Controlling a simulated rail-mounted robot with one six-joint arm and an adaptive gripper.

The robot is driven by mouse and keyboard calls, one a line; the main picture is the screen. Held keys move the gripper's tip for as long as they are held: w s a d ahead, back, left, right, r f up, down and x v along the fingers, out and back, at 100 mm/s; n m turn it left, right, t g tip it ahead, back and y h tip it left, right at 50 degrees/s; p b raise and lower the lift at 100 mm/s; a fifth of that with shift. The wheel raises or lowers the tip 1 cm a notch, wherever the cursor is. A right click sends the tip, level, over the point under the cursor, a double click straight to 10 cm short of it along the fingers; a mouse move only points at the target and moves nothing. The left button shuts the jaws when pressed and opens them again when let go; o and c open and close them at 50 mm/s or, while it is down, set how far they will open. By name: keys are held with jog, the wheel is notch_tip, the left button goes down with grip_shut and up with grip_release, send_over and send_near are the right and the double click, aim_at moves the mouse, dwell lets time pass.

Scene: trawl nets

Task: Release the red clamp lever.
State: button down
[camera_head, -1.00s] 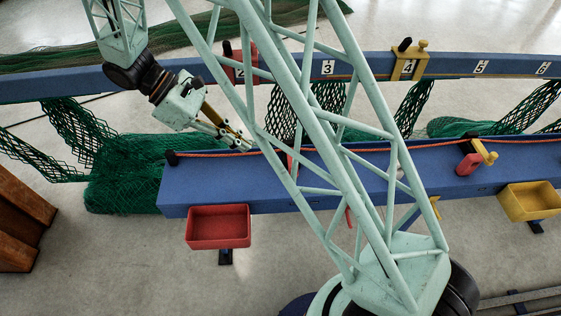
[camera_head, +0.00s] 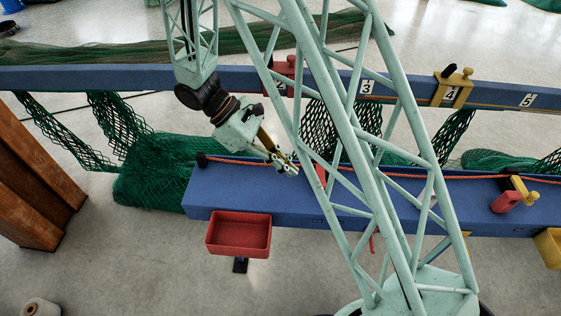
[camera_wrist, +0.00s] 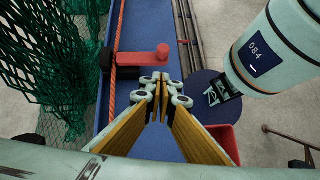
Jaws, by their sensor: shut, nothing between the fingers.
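The red clamp lever (camera_wrist: 140,57) shows in the wrist view as a bar with a round knob at its right end, lying across the blue beam (camera_wrist: 135,25). An orange rope (camera_wrist: 114,95) runs to its left end. In the head view a red piece (camera_head: 321,173), probably the same lever, is partly hidden by my arm's lattice. My gripper (camera_head: 291,168) is shut and empty over the front blue beam, left of that red piece. In the wrist view my gripper's fingertips (camera_wrist: 161,80) appear just below the lever's knob end, and I cannot tell whether they touch.
A red bin (camera_head: 238,234) stands in front of the beam. Another red-handled clamp (camera_head: 507,202) sits farther right on it. A red clamp (camera_head: 285,76) and a yellow clamp (camera_head: 452,88) are on the back beam. Green net (camera_head: 155,175) lies at left.

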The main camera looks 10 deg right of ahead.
jog(key=shift+s+d+f+b, duration=0.1)
jog(key=shift+s+d+f, duration=0.35)
jog(key=shift+d, duration=0.45)
jog(key=shift+s+d+f+b, duration=0.1)
jog(key=shift+s+d+f, duration=0.35)
jog(key=shift+d, duration=0.4)
jog(key=shift+s+d+f+b, duration=0.1)
jog(key=shift+s+d+f, duration=0.3)
jog(key=shift+d, duration=0.5)
